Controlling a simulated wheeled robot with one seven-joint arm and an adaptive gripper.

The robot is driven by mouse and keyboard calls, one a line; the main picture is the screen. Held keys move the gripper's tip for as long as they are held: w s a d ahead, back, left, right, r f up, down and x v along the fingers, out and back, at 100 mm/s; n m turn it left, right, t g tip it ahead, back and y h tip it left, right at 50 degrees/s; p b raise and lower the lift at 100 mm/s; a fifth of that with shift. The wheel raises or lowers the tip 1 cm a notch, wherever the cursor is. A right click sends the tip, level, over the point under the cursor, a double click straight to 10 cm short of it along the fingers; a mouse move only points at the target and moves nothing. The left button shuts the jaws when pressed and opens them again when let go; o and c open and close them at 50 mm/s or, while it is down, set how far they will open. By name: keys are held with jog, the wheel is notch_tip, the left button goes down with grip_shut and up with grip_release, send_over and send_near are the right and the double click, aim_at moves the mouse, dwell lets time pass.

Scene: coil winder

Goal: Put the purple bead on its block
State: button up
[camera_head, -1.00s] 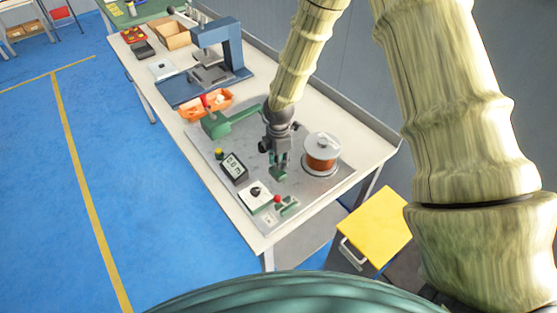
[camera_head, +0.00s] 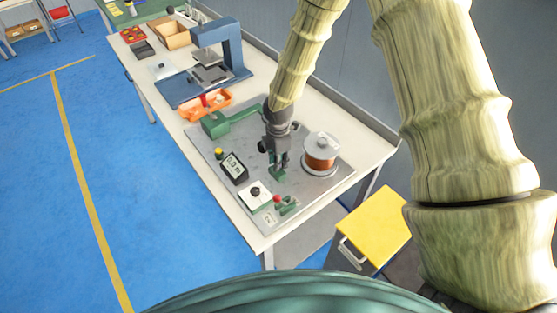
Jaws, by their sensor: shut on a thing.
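My gripper (camera_head: 280,163) points down over the grey base plate, between the spool and the small display box. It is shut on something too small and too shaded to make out. No purple colour shows anywhere, so the bead cannot be told apart; the fingers may hide it. A small green block (camera_head: 278,176) stands on the plate right at the fingertips. Whether the fingers or the held thing touch it, I cannot tell.
A copper wire spool (camera_head: 320,158) stands close right of my gripper. A display box (camera_head: 234,167), a white-topped knob box (camera_head: 255,196) and a red-knobbed green fixture (camera_head: 285,204) are in front. A green arm (camera_head: 236,119) and an orange bin (camera_head: 207,106) lie behind left.

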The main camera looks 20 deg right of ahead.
jog(key=shift+f+b, duration=0.5)
jog(key=shift+f, duration=0.6)
jog(key=o, duration=0.7)
jog(key=shift+r, duration=0.15)
notch_tip(320, 180, up, 12)
jog(key=shift+f, duration=0.15)
dwell(0.5)
